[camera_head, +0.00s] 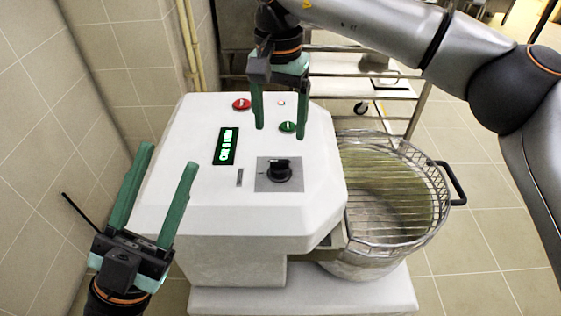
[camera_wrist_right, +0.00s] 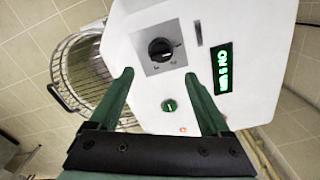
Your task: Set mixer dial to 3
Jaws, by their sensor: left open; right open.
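The white mixer (camera_head: 200,195) stands in the middle of the head view. Its black dial (camera_head: 279,170) sits on a grey square plate on the top panel, and the dial also shows in the right wrist view (camera_wrist_right: 160,50). The dial's setting is too small to read. A green-lit display (camera_head: 227,146) is left of the dial; its text is hard to read. My right gripper (camera_head: 280,132) is open and empty, above the panel behind the dial. My left gripper (camera_head: 168,158) is open and empty at the mixer's left front side.
A red button (camera_head: 241,104) and a green button (camera_head: 288,127) sit on the panel near my right gripper. A metal bowl with a wire guard (camera_head: 390,200) is at the mixer's right. A wire rack (camera_head: 350,62) stands behind. A tiled wall (camera_head: 40,110) is close on the left.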

